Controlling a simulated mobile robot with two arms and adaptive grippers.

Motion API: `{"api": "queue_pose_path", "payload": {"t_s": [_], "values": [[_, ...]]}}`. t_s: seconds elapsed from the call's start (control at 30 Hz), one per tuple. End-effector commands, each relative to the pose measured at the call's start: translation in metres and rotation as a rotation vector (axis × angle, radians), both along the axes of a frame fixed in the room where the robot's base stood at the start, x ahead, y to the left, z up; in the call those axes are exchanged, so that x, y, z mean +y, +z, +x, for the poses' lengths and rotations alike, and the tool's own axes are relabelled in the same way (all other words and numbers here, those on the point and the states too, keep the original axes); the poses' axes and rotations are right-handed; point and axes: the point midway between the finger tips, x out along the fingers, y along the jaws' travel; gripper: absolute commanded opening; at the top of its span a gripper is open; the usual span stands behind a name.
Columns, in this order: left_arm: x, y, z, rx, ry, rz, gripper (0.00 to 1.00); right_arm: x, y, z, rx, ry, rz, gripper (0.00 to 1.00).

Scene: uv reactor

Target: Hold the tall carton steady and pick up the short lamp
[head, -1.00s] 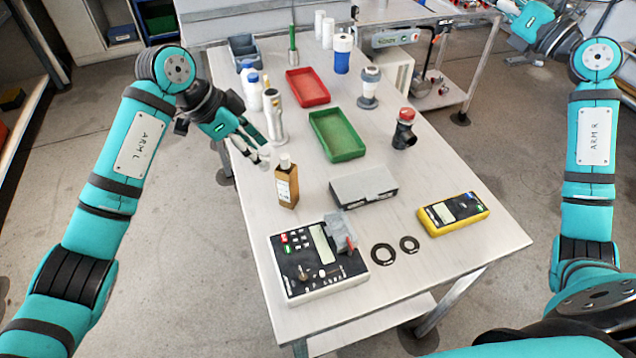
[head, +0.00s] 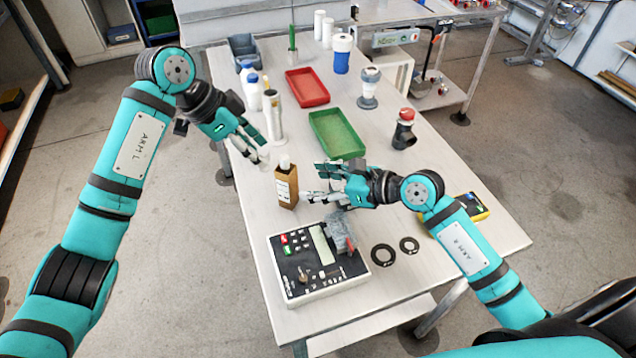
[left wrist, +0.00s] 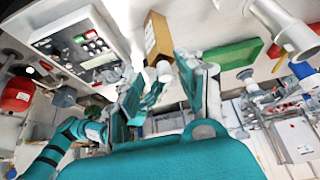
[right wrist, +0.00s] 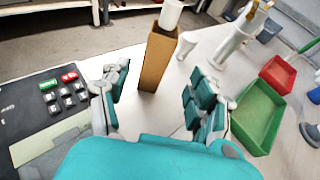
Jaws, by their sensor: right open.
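The tall carton (head: 286,190) is a narrow brown box standing upright on the table. A short white cylinder, apparently the short lamp (head: 284,163), sticks out of its top. My left gripper (head: 257,153) is open and empty, up and to the left of the carton. In the left wrist view the carton (left wrist: 157,38) and lamp (left wrist: 165,70) show ahead, between the fingers. My right gripper (head: 314,183) is open, close to the right of the carton, apart from it. In the right wrist view the carton (right wrist: 157,60) and lamp (right wrist: 171,14) are ahead between its fingers.
A control unit (head: 318,262) with buttons stands in front of the carton. Tall white vessels (head: 272,118) stand behind it. A green tray (head: 338,134) and a red tray (head: 308,88) lie further back. My right arm partly covers a yellow meter (head: 474,206). Black rings (head: 383,254) lie nearby.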

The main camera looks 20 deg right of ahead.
Motion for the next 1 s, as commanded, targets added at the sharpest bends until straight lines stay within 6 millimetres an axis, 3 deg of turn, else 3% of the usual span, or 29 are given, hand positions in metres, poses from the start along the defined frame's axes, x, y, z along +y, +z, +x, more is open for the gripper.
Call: {"api": "queue_pose_path", "payload": {"t_s": [0.17,0.63,1.0], "values": [[0.000,0.000,0.000,0.000,0.000,0.000,0.38,0.013,-0.008,0.005,0.002,0.009,-0.002,0.62],[0.000,0.000,0.000,0.000,0.000,0.000,0.38,0.067,-0.039,0.060,0.002,0.008,-0.001,0.62],[0.000,0.000,0.000,0.000,0.000,0.000,0.38,0.082,-0.049,0.076,0.002,0.008,-0.005,0.62]]}}
